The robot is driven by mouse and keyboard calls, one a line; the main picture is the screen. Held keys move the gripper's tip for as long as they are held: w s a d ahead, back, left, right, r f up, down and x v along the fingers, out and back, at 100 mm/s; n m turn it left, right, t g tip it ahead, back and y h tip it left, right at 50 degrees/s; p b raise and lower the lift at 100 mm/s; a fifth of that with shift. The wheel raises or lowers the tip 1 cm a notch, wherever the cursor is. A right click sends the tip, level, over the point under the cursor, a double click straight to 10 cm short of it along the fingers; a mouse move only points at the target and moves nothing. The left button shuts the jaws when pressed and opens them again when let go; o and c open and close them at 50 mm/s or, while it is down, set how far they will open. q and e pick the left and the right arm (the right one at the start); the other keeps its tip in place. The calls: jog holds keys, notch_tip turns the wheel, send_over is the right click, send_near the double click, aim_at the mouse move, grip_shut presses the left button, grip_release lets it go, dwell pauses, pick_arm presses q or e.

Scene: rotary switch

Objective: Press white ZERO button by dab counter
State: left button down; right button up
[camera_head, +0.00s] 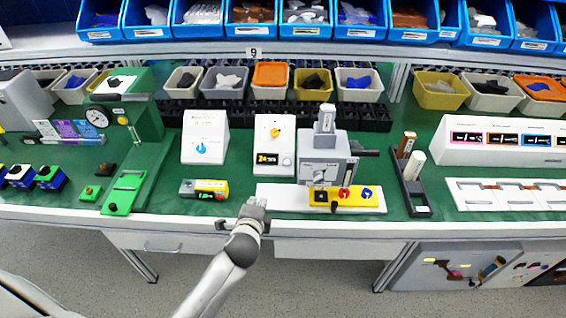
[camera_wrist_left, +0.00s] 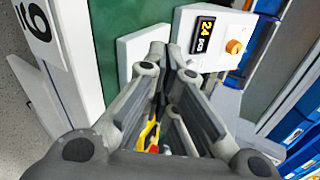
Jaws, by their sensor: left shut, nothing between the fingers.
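The dab counter is a white sloped box (camera_head: 273,140) with an orange knob and a dark display with yellow digits reading 24. My right gripper is not in view.
A grey machine (camera_head: 325,160) on a white base (camera_head: 264,196) stands right of the counter, with a yellow strip (camera_head: 347,197) in front. A white box with a blue knob (camera_head: 205,137) stands left. A yellow-grey device (camera_head: 204,189) lies front left. Bins line the back.

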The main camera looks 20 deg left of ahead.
aim_at(287, 162)
pick_arm(q)
jog(key=w+r+m, duration=0.1)
jog(key=w, duration=0.1)
jog(key=w+r+m+t, duration=0.1)
jog(key=w+m, duration=0.1)
jog(key=w+d+r+m+t, duration=0.1)
jog(key=r+m, duration=0.1)
jog(key=shift+w, duration=0.4)
jog(key=w+d+r+m+t+h, duration=0.2)
jog(key=w+r+m+t, duration=0.1)
jog(key=m, duration=0.4)
jog(key=w+r, duration=0.1)
jog(key=w, duration=0.1)
jog(key=shift+w+d+r+m, duration=0.35)
jog(key=shift+r+m, duration=0.05)
jog(key=w+f+b, duration=0.1)
jog(key=f+b, duration=0.1)
jog(key=w+f+b, duration=0.1)
jog(key=b, duration=0.1)
jog(key=w+a+f+b, duration=0.1)
jog(key=w+f+b, duration=0.1)
jog(key=shift+a+f, duration=0.1)
jog(key=shift+f, duration=0.2)
jog(key=shift+w+a+f+b, duration=0.2)
jog(key=shift+w+f+b, duration=0.5)
jog(key=shift+b, duration=0.25)
jog(key=shift+r, duration=0.15)
